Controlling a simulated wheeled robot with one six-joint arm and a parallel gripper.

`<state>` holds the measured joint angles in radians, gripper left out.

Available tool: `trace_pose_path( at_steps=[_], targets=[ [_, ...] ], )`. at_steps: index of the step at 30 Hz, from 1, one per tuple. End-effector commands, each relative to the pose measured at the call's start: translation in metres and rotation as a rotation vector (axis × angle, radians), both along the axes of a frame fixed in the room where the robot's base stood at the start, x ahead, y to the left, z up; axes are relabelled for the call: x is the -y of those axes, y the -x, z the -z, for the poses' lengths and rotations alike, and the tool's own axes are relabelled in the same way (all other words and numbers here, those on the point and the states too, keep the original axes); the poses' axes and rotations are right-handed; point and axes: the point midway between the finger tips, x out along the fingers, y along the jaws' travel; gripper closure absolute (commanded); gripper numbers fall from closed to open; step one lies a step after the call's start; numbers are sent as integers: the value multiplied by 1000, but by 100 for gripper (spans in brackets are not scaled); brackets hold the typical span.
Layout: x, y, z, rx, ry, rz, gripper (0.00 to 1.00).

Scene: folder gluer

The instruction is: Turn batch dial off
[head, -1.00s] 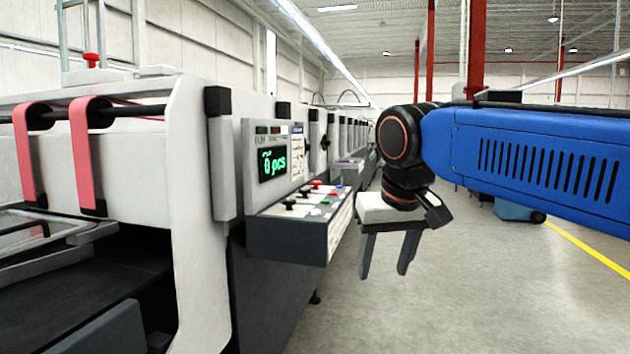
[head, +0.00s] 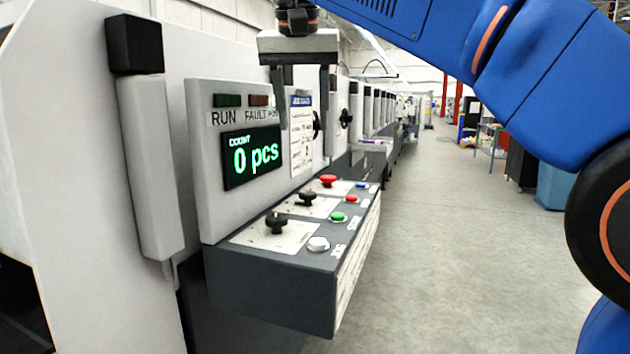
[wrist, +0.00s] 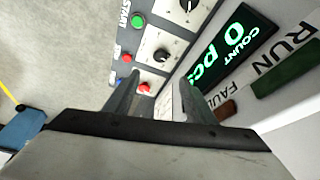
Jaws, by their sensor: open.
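A control panel (head: 270,265) juts from the machine with two black dials: a nearer one (head: 276,222) and a farther one (head: 307,198). Their labels are too small to read, so I cannot tell which is the batch dial. In the wrist view one dial (wrist: 161,55) shows beyond the fingers and another (wrist: 188,5) is at the top edge. My gripper (head: 303,126) is open and empty, fingers pointing down, above the panel and apart from the dials. It also shows in the wrist view (wrist: 158,84).
A red mushroom button (head: 328,181) sits beyond the dials. White (head: 318,243), green (head: 338,216), red (head: 351,198) and blue (head: 361,185) buttons line the panel's right edge. The count display (head: 252,156) reads 0 pcs.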

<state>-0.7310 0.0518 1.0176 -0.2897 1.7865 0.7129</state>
Motion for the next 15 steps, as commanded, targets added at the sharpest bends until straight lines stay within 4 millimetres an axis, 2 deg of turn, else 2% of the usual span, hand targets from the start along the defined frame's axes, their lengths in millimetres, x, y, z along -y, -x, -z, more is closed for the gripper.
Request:
trace_pose_path(
  at_steps=[5,15],
  targets=[
    [0,-4,9,-1,1,3,50],
    [2,-25,62,-3,2,3,50]
  ],
)
